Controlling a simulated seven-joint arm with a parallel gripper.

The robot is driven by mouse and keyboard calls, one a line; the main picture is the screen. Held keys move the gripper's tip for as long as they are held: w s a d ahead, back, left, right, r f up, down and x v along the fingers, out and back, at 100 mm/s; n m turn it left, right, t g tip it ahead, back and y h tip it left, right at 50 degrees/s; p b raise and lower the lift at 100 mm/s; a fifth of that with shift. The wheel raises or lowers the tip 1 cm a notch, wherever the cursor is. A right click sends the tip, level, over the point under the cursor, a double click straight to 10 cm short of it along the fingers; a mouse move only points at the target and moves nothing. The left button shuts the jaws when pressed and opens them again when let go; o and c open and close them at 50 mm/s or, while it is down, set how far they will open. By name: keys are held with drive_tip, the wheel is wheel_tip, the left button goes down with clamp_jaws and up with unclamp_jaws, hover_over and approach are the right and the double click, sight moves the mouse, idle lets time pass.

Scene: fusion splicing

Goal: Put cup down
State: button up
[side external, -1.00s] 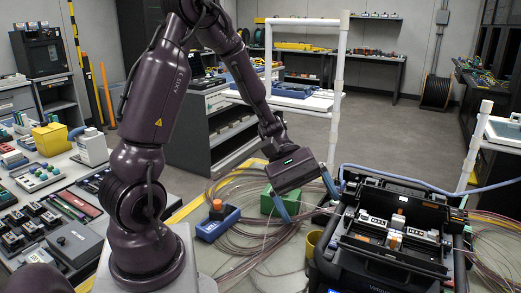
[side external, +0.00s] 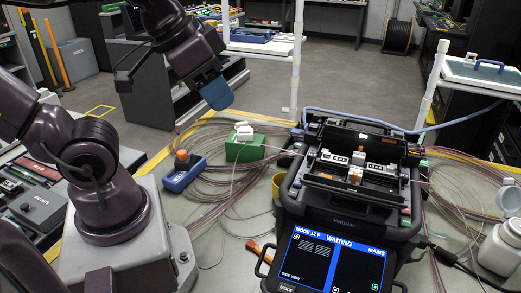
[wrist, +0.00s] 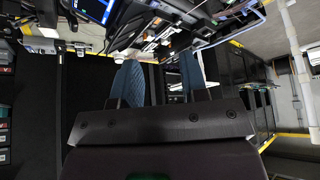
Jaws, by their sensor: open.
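A yellow cup (side external: 278,187) stands on the work surface against the left side of the black fusion splicer (side external: 345,215); the splicer hides part of it. My gripper (side external: 216,94) is raised in the side view, up and left of the cup and well apart from it. Its blue fingers overlap each other there. In the wrist view my gripper (wrist: 160,80) shows its two blue fingers spread apart with nothing visible between them. I cannot make out the cup in the wrist view.
A green block (side external: 247,150) with a white piece on top and a blue bin (side external: 183,174) stand left of the cup among loose fibre coils (side external: 215,205). A white bottle (side external: 500,250) is at the right. A white pipe frame (side external: 295,60) rises behind.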

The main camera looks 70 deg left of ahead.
drive_tip(key=m+g, duration=0.5)
drive_tip(key=m, duration=0.9)
approach(277, 200)
drive_tip(key=shift+s+a+f, duration=0.1)
drive_tip(key=shift+a+f, duration=0.1)
drive_tip(key=shift+f, duration=0.5)
drive_tip(key=shift+w+a+f, duration=0.1)
drive_tip(key=shift+w+f, duration=0.15)
drive_tip(key=shift+f, duration=1.25)
drive_tip(key=shift+w+f, duration=0.2)
drive_tip(key=shift+f, duration=1.3)
drive_tip(key=shift+c, duration=0.2)
